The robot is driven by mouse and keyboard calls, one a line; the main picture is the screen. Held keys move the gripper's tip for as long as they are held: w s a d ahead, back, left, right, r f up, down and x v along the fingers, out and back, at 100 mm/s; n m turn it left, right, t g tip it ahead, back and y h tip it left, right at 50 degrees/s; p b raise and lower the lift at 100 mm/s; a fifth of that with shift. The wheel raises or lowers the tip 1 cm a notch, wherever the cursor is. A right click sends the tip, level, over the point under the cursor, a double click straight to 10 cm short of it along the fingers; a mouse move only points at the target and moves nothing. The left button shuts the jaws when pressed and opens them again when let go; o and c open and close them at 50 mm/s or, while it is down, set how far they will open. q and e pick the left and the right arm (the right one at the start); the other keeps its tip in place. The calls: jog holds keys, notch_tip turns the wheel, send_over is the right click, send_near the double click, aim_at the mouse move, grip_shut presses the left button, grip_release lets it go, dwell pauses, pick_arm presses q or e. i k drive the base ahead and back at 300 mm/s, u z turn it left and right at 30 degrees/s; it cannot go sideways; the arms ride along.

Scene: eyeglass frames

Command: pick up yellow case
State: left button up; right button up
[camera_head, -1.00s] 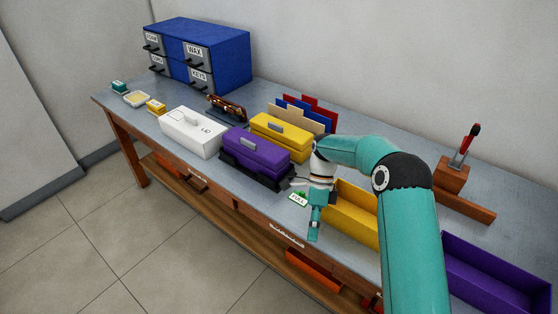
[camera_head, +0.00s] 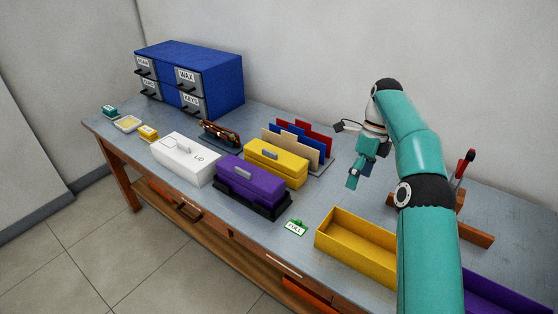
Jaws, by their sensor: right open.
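The yellow case (camera_head: 276,163) is a closed box with a grey handle or clasp on its front. It stands on the workbench behind the purple case (camera_head: 250,182), in front of the coloured dividers. My right gripper (camera_head: 353,182) is raised above the bench, to the right of the yellow case and apart from it. It points down, with its jaws open and nothing seen between them. My left gripper is not in view.
An open yellow bin (camera_head: 355,238) lies right of the cases, with a purple bin (camera_head: 500,292) beyond my arm. A green-edged tag (camera_head: 295,227) lies near the front edge. The white case (camera_head: 185,158), eyeglasses (camera_head: 220,132) and blue drawer cabinet (camera_head: 190,80) stand left.

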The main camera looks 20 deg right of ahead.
aim_at(289, 166)
jog(key=u, duration=0.05)
jog(key=i, duration=1.4)
